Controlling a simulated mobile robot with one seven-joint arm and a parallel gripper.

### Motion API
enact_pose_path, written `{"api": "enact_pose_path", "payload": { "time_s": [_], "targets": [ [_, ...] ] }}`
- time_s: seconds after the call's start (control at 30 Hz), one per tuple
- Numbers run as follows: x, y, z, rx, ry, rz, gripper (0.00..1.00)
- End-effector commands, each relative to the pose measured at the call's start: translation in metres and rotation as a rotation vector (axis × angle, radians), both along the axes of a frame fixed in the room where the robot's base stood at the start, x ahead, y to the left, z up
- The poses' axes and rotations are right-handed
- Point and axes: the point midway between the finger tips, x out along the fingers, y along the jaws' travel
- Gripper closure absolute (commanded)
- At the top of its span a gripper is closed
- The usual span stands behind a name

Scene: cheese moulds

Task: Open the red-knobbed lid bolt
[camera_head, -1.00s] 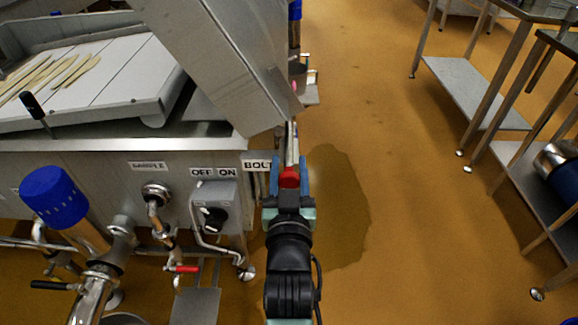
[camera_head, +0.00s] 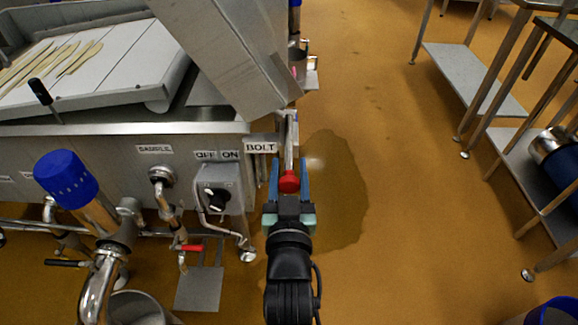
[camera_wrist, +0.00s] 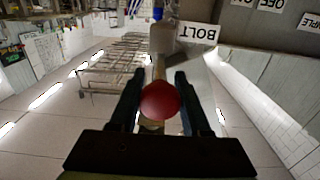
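The lid bolt's red knob (camera_head: 289,182) sits at the end of a metal rod (camera_head: 289,145) at the right corner of the steel machine, beside the BOLT label (camera_head: 261,147). My gripper (camera_head: 287,168) is open, with one blue finger on each side of the knob. In the wrist view the red knob (camera_wrist: 160,101) lies between the two dark fingers (camera_wrist: 159,98), with a gap visible on both sides. The metal lid (camera_head: 225,45) is tilted above the machine.
To the left are the OFF/ON switch (camera_head: 217,197), a blue-capped pipe (camera_head: 66,176) and a red-handled tap (camera_head: 192,248). Steel tables (camera_head: 475,80) stand at the right. The floor between is clear, with a wet patch (camera_head: 340,190).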

Motion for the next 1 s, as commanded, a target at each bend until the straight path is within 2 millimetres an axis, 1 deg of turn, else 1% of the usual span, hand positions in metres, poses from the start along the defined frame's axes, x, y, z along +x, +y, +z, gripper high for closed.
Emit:
{"api": "enact_pose_path", "payload": {
  "time_s": [0.03,0.13,0.43,0.57,0.67,1.0],
  "targets": [
    [0.000,0.000,0.000,0.000,0.000,0.000,0.43],
    [0.000,0.000,0.000,0.000,-0.001,0.000,0.25],
    [0.000,0.000,0.000,0.000,-0.001,0.000,0.25],
    [-0.007,0.000,0.000,-0.001,0.000,0.000,0.25],
    [-0.019,-0.001,0.000,-0.001,0.001,-0.001,0.25],
    [-0.080,0.000,0.000,0.001,0.004,-0.001,0.25]
  ]
}}
